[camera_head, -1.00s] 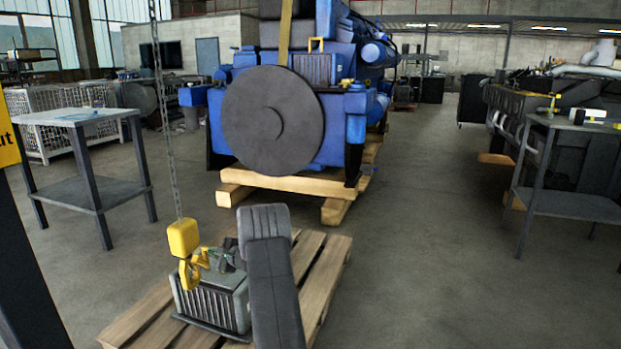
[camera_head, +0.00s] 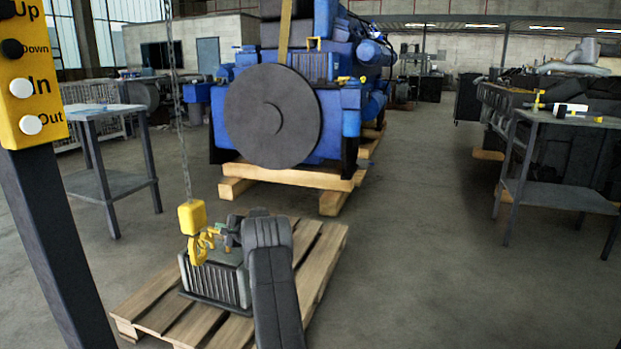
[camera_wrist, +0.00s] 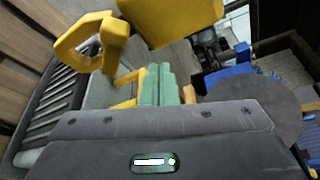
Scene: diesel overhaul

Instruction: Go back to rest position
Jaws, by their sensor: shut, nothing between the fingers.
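My gripper (camera_head: 230,236) is at the end of my arm, low over the pallet and just right of the yellow hook (camera_head: 204,245). In the wrist view its pale green fingers (camera_wrist: 158,85) are together, with nothing between them. The hook (camera_wrist: 95,43) and its yellow block (camera_wrist: 170,18) hang close to the fingers there. Below the gripper stands a grey finned unit (camera_head: 215,281). Whether the hook is engaged with that unit I cannot tell.
The finned unit stands on a wooden pallet (camera_head: 155,311). A chain (camera_head: 182,130) hangs above it. A yellow button panel on a post (camera_head: 45,235) is close at left. A blue engine (camera_head: 340,110) stands behind. Tables flank the scene. Floor at right (camera_head: 420,240) is clear.

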